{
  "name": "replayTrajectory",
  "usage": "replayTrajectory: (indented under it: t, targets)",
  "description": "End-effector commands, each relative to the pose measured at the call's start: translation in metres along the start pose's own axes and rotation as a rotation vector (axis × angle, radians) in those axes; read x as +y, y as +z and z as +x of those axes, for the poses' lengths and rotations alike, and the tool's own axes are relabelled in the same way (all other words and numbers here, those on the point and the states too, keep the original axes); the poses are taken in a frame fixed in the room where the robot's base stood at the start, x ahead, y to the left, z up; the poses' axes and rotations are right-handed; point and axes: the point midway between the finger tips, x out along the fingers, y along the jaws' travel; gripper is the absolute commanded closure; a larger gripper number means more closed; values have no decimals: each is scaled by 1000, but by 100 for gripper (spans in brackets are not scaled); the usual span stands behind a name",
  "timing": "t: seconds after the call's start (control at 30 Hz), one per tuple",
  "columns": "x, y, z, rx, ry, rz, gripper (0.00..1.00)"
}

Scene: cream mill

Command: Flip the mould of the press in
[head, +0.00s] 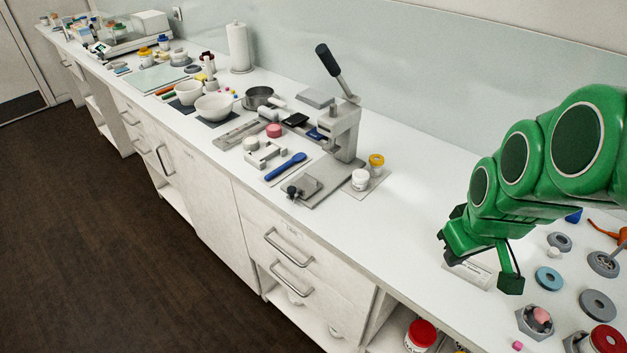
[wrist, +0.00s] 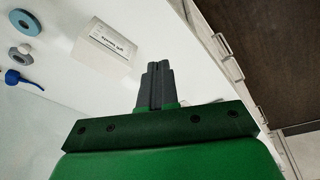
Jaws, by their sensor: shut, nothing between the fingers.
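The press (head: 345,130) stands on the counter in the middle of the head view. Its lever, with a black grip, points up and back to the left. A flat grey mould piece (head: 302,185) with a dark knob shows at the front of its base, swung out from under the press column as far as I can tell. My gripper (head: 452,257) hangs over the counter to the right of the press, well apart from it. In the wrist view my gripper (wrist: 153,68) shows its dark fingers together, with nothing between them. The press does not show in the wrist view.
A white labelled block (wrist: 103,45) stands near my gripper. A white jar and an orange-lidded jar (head: 376,161) stand just right of the press. A blue spatula (head: 286,167) lies left of it. Several rings and discs lie at right. Counter between press and gripper is clear.

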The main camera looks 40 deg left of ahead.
Motion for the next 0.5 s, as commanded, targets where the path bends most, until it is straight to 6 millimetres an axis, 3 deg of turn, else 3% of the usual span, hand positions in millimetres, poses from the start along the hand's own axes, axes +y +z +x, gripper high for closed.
replayTrajectory:
  t: [0.5]
  targets:
    - [-78,-127,32,181,9,-421,100]
